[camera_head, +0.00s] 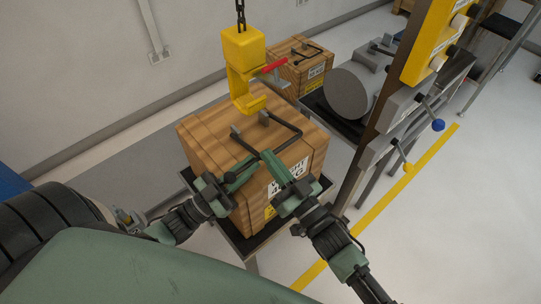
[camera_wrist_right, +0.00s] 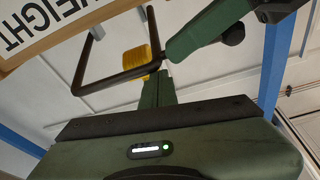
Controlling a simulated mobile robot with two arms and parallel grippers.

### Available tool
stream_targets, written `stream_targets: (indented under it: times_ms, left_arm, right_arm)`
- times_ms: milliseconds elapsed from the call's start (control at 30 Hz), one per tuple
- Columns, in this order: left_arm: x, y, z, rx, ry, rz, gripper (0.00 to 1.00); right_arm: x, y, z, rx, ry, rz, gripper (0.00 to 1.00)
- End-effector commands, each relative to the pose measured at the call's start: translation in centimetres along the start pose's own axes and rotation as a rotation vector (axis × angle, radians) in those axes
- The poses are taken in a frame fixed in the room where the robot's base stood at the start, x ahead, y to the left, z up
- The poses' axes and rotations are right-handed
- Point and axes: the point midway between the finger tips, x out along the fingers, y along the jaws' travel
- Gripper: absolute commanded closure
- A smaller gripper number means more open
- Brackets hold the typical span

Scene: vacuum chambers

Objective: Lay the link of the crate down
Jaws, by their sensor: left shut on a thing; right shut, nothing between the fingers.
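The wooden crate (camera_head: 203,143) stands on a dark-topped stand in the head view. Its black U-shaped link (camera_head: 284,147) joins two lugs on the lid and leans toward me, its crossbar raised off the lid; the exact tilt is hard to judge. The link also shows in the right wrist view (camera_wrist_right: 112,78). My left gripper (camera_head: 243,168) is shut on the link near one corner of the crossbar; its green finger also shows in the right wrist view (camera_wrist_right: 185,46). My right gripper (camera_head: 266,155) is shut and empty, its tips close beside the link.
A yellow hook (camera_head: 243,50) with a red lever hangs on a chain above the crate's far side, apart from the link. A second crate (camera_head: 303,75) and a grey cylinder (camera_head: 350,92) stand behind. A post with a yellow panel (camera_head: 432,45) and valves rises on the right.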

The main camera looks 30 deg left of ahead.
Motion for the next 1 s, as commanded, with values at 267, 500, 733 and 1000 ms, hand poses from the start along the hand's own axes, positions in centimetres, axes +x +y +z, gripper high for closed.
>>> stream_targets:
  times_ms: [267,500,733,1000]
  left_arm:
    - [0.48,-0.13,-0.96,0.0,0.03,0.001,0.7]
    - [0.47,-0.26,-0.89,0.001,0.029,-0.001,0.67]
    - [0.36,-0.3,-0.66,0.002,0.022,-0.002,0.67]
    - [0.49,-0.45,-1.11,0.002,0.018,-0.003,0.67]
  right_arm:
    - [-0.96,0.17,1.98,0.006,-0.047,0.013,1.0]
    - [-0.8,0.11,1.7,0.005,-0.04,0.011,1.0]
    - [-0.59,0.09,1.33,0.004,-0.032,0.009,1.0]
    - [-0.51,0.11,1.16,0.004,-0.028,0.008,1.0]
